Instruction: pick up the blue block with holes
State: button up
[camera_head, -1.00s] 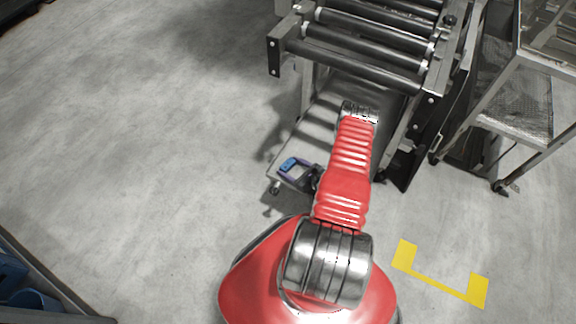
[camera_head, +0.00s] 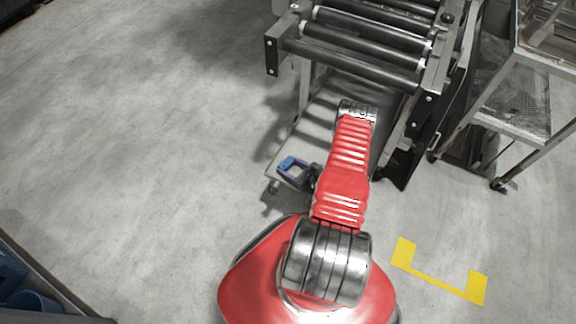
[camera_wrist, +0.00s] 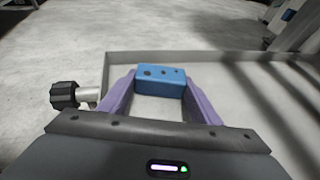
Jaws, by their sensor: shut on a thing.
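The blue block with holes (camera_wrist: 161,80) is between the tips of my gripper's purple fingers in the wrist view, with a few dark holes in its top face. My gripper (camera_wrist: 160,92) is shut on it, one finger at each end. In the head view the blue block (camera_head: 287,162) shows small at the far end of my gripper (camera_head: 290,168), left of my red arm. It is over the left part of a grey tray-like surface (camera_head: 312,138); I cannot tell how far it is above that surface.
A roller conveyor (camera_head: 355,45) stands beyond the grey surface. A wheeled metal rack (camera_head: 515,110) is at the right. Yellow floor marks (camera_head: 440,283) lie at lower right. Blue bins (camera_head: 30,298) show at lower left. The floor at left is clear.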

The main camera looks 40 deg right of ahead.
aim_at(289, 165)
jog(key=shift+r, duration=0.15)
notch_tip(289, 165, up, 10)
jog(key=shift+f, duration=0.15)
dwell(0.4)
dwell(0.5)
